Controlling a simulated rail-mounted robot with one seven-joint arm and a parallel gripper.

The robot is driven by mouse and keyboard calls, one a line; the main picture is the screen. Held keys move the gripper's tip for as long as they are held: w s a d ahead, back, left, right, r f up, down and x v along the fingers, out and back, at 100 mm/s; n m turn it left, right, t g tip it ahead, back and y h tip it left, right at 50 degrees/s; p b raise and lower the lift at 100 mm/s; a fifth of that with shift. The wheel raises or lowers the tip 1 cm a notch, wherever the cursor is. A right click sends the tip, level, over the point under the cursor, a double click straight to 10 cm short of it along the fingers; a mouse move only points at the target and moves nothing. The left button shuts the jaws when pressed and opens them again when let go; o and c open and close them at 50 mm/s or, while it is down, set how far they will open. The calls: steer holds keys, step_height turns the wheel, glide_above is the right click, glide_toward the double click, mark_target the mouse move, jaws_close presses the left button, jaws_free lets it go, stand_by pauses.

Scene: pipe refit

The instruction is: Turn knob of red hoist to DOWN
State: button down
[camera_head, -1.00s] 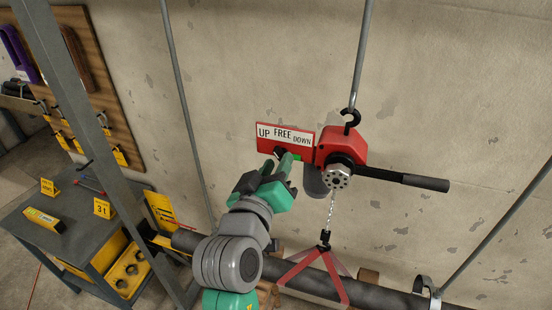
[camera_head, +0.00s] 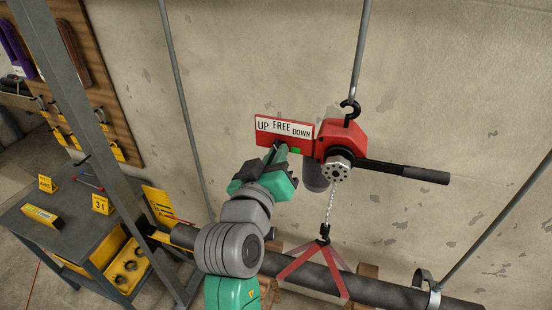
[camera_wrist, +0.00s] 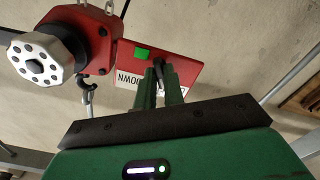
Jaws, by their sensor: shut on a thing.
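The red hoist (camera_head: 345,140) hangs against the wall. Its red label plate (camera_head: 262,139) reads UP, FREE and DOWN from left to right in the head view. A green square (camera_head: 296,151) shows below DOWN, and also in the wrist view (camera_wrist: 141,54). My gripper (camera_head: 278,153) is at the plate's lower edge, below FREE. In the wrist view its green fingers (camera_wrist: 160,80) are shut on the dark knob (camera_wrist: 158,68), which is mostly hidden between them. The knob's exact setting cannot be made out.
A black lever (camera_head: 405,172) sticks out right of the hoist. A chain (camera_head: 329,207) drops to red slings (camera_head: 322,262) around a dark pipe (camera_head: 385,291). A grey rod (camera_head: 362,50) hangs above. A workbench (camera_head: 75,236) stands at the left.

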steer(key=shift+m+b, duration=5.3)
steer(key=shift+m, duration=1.2)
steer(key=c, duration=1.5)
jaws_free()
steer(key=b+v, duration=0.1)
steer(key=v, duration=0.6)
steer(key=shift+s, duration=0.4)
